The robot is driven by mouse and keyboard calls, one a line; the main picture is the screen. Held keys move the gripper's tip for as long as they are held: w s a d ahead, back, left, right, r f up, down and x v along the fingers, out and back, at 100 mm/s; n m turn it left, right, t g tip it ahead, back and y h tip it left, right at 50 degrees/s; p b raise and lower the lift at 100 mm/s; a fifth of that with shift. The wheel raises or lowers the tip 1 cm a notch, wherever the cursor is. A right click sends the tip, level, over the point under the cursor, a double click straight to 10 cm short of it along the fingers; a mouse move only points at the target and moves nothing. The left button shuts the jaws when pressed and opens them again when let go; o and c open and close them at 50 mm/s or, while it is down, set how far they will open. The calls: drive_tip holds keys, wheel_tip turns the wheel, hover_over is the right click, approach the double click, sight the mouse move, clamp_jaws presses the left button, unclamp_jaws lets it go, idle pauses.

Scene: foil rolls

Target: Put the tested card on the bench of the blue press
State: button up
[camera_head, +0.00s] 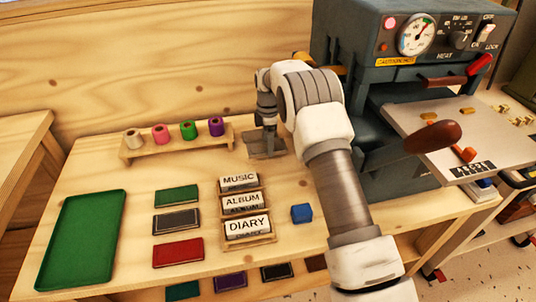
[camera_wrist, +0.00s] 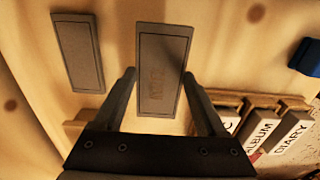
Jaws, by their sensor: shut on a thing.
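My gripper (camera_head: 267,128) is shut on a grey card (camera_wrist: 163,62) with a faint brownish mark in its middle. In the wrist view the fingers lie along the card's two long sides. In the head view the card is small and partly hidden by the gripper, so its height above the wooden table is hard to tell. A second, plain grey card (camera_wrist: 78,50) is at the left in the wrist view. The blue-grey press (camera_head: 345,45) stands at the right, with a gauge, knobs and a red-brown handle. A pale grey plate (camera_head: 402,117) juts out at its right side.
A rack (camera_head: 150,153) holds several foil rolls at the back left. A green tray (camera_head: 85,240), several coloured cards and the MUSIC, ALBUM and DIARY type holders (camera_head: 248,228) occupy the table. A blue block (camera_head: 302,213) sits beside my forearm.

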sight(268, 159)
drive_tip(key=shift+f, duration=2.1)
drive_tip(key=shift+f+b, duration=0.15)
drive_tip(key=shift+b, duration=0.15)
drive_tip(key=o, duration=1.3)
wheel_tip(268, 159, up, 12)
drive_tip(key=shift+r+p, duration=0.15)
drive_tip(key=shift+p, duration=0.65)
